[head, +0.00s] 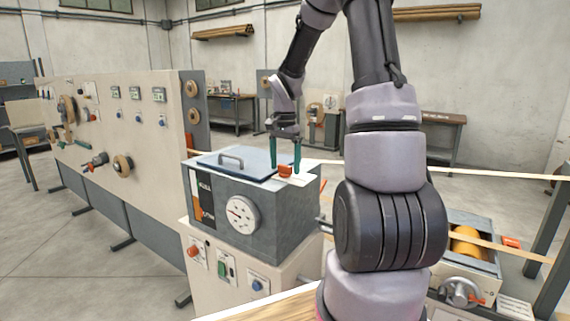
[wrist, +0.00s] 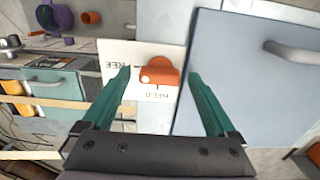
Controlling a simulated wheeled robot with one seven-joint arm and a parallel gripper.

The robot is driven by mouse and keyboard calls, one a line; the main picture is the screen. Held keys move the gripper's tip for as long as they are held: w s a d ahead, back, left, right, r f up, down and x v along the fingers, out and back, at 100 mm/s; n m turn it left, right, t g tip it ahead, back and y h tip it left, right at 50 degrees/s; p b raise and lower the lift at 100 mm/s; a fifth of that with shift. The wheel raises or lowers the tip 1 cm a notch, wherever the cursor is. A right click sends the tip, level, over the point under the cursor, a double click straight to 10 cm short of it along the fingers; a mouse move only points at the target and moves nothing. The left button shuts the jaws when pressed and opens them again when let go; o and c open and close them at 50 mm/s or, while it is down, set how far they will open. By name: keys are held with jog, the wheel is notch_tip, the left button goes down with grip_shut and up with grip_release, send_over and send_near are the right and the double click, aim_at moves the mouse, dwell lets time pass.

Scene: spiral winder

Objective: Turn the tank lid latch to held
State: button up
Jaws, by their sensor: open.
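The tank (head: 262,228) is a grey box with a dial gauge on its front. Its blue-grey lid (head: 225,163) has a bar handle and lies flat on top. The orange latch (head: 285,170) sits beside the lid on a white label plate; it also shows in the wrist view (wrist: 162,74). The label plate (wrist: 122,58) reads "FREE", partly hidden, and "HELD", upside down in the wrist view. My gripper (head: 286,171) points down with its teal fingers apart, one on each side of the latch. In the wrist view my gripper (wrist: 157,78) is open and empty; I cannot tell whether a finger touches the latch.
A green, a red and a blue control (head: 222,268) are on the cabinet front below the tank. A long panel (head: 115,130) with knobs and spools stands to the left. Tan strips (head: 460,171) run to the right behind my arm. Open floor lies at the lower left.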

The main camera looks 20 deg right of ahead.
jog(key=c, duration=1.4)
jog(key=shift+o, duration=0.2)
jog(key=shift+n, duration=0.3)
jog(key=n, duration=1.7)
jog(key=shift+n, duration=0.3)
